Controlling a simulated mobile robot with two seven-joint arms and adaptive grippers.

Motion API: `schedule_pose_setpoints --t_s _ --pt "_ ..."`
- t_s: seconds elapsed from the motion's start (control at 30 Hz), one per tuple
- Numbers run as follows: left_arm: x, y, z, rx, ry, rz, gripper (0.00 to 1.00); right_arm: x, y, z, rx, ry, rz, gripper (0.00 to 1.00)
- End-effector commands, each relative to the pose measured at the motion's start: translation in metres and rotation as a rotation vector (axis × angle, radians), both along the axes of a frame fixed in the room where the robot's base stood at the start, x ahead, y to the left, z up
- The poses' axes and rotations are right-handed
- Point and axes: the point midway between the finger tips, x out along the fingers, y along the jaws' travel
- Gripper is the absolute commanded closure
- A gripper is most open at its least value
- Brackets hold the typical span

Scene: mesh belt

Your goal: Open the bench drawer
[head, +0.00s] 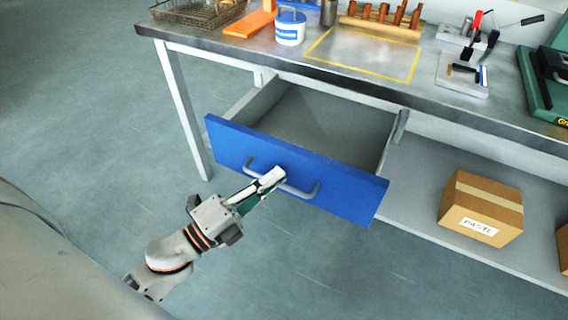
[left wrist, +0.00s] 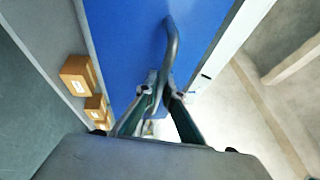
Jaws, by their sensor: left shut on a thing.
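The bench drawer (head: 345,189) has a blue front and stands well out from under the bench in the head view. Its inside (head: 325,122) is grey and looks empty. A grey bar handle (head: 301,191) runs across the drawer front. My left gripper (head: 271,180) is shut on the handle near its middle and hides part of it. In the left wrist view the fingers (left wrist: 161,92) close around the handle (left wrist: 172,45) in front of the blue drawer front (left wrist: 120,40). My right gripper is in neither view.
The metal bench (head: 465,105) carries a wire basket (head: 200,10), a blue-and-white tub (head: 290,28), a wooden rack and tools. A cardboard box (head: 482,207) sits on the lower shelf (head: 415,205) to the right. The floor left of the bench is clear.

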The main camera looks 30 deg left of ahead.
Motion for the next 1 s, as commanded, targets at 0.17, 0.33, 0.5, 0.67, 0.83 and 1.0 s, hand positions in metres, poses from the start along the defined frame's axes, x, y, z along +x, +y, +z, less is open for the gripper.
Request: schedule_pose_setpoints --t_s 0.17,0.33,0.5,0.67,0.83,1.0 --pt "-0.011 0.001 -0.001 0.000 0.002 0.001 1.00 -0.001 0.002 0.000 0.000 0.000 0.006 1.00" --pt "-0.012 0.001 0.000 0.001 0.000 0.000 1.00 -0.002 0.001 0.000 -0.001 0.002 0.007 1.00" --pt "-0.012 0.001 0.000 0.001 0.000 0.001 1.00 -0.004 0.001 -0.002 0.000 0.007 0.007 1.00" --pt "-0.012 0.001 0.000 0.001 0.000 0.001 0.85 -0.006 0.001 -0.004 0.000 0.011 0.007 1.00" --pt "-0.012 0.001 0.000 0.001 0.000 0.000 0.85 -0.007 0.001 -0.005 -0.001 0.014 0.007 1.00" --pt "-0.016 0.003 -0.001 0.000 0.002 0.001 0.85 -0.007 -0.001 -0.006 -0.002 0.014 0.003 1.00"
